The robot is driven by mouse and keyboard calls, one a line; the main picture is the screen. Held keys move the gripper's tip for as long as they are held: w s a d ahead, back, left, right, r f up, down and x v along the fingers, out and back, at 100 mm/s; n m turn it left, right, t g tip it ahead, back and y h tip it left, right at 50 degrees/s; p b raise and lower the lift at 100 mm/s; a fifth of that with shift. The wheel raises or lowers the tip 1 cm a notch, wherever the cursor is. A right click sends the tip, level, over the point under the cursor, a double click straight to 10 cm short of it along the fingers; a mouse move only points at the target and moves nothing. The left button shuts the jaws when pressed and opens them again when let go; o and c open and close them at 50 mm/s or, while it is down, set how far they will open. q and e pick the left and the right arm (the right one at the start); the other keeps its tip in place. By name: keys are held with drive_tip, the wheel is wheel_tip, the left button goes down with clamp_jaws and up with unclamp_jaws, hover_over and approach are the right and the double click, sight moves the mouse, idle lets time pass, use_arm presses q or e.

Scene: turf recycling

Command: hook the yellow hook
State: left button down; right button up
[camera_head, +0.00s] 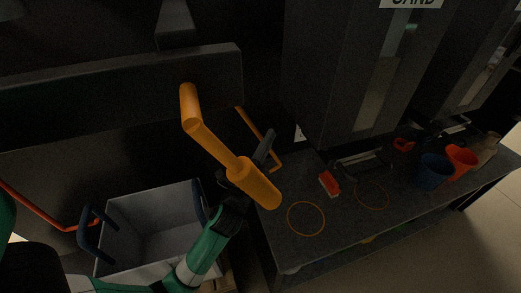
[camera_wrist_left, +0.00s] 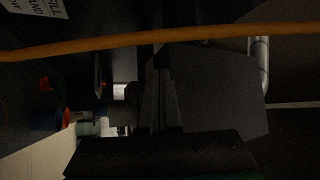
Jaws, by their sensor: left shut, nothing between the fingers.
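The yellow hook (camera_head: 212,145) hangs from the dark beam in the head view, a bent orange-yellow bar ending in a thick cylinder at its lower right. My left gripper (camera_head: 265,147) is shut and empty. It is partly behind that cylinder, its dark fingers pointing up past it; I cannot tell whether they touch. A thinner yellow rod (camera_head: 260,139) bends down just behind the fingers. In the left wrist view the shut fingers (camera_wrist_left: 160,95) lie below an orange-yellow rod (camera_wrist_left: 140,40) crossing the top. My right gripper is not in view.
A grey bin (camera_head: 158,232) with dark handles stands below the hook. The dark table (camera_head: 340,225) at right bears a red-and-white brush (camera_head: 329,184), a blue cup (camera_head: 434,172), an orange cup (camera_head: 461,160) and orange ring outlines. Dark cabinets (camera_head: 345,75) rise behind it.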

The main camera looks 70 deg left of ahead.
sight(260, 137)
use_arm(q)
drive_tip(key=shift+s+a+f+p, duration=0.2)
drive_tip(key=shift+s+a, duration=0.15)
drive_tip(key=shift+a, duration=0.35)
drive_tip(key=shift+s+a+f+p, duration=0.1)
drive_tip(key=shift+s+a+f, duration=0.15)
drive_tip(key=shift+a, duration=0.45)
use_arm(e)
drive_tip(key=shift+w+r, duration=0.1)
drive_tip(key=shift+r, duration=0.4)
use_arm(q)
drive_tip(key=shift+s, duration=0.1)
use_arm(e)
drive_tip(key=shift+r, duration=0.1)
